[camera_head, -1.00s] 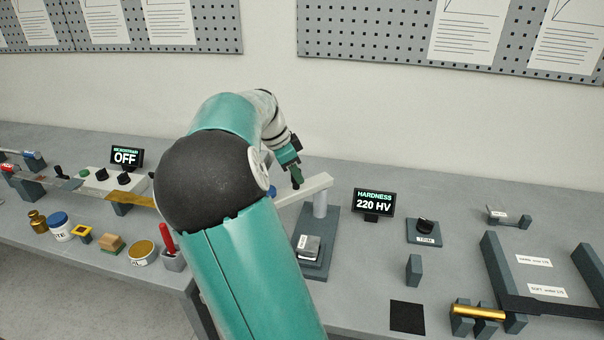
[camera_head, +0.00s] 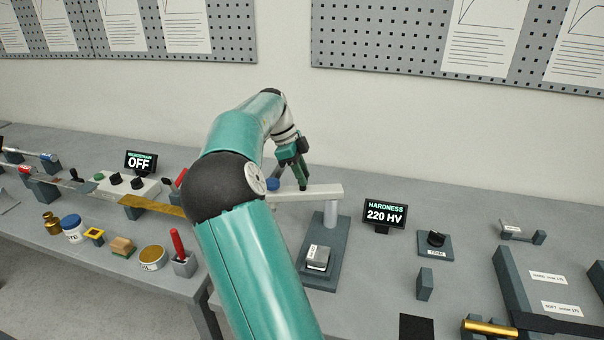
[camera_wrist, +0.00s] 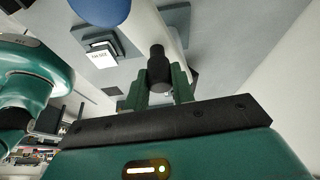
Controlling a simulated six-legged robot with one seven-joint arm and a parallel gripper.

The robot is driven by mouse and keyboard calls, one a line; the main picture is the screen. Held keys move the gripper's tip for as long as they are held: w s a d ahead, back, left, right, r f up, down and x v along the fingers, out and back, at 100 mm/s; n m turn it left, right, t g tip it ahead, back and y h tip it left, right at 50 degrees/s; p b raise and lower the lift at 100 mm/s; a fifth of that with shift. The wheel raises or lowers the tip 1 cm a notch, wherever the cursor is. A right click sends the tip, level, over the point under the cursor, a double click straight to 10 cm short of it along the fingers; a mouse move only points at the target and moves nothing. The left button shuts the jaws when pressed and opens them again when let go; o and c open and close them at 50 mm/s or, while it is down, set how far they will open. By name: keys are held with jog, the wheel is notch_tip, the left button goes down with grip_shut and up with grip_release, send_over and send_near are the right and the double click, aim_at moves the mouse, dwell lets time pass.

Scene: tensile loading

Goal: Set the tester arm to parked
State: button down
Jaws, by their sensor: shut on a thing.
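The tester arm (camera_head: 318,192) is a pale beam on an upright post above the grey hardness tester base (camera_head: 338,255). It runs nearly level across the picture, its left end partly hidden by my own arm. A blue ball (camera_head: 273,184) is at its left end. My gripper (camera_head: 301,180) is above the beam at the far side, tilted down. In the wrist view my gripper (camera_wrist: 160,86) is shut on a dark upright handle (camera_wrist: 157,66) beside the pale beam (camera_wrist: 150,25). The blue ball (camera_wrist: 100,8) shows at the top edge there.
A labelled block (camera_head: 318,256) lies on the tester base. The hardness display (camera_head: 384,214) reads 220 HV, with a dial (camera_head: 435,243) to its right. A red-handled tool (camera_head: 179,245) stands left of my arm. The wall is close behind the beam.

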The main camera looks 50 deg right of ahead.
jog(key=shift+r, duration=0.1)
jog(key=c, duration=1.2)
grip_release()
jog(key=shift+d, duration=0.1)
jog(key=shift+w, duration=0.1)
jog(key=v, duration=1.3)
jog(key=shift+r, duration=0.35)
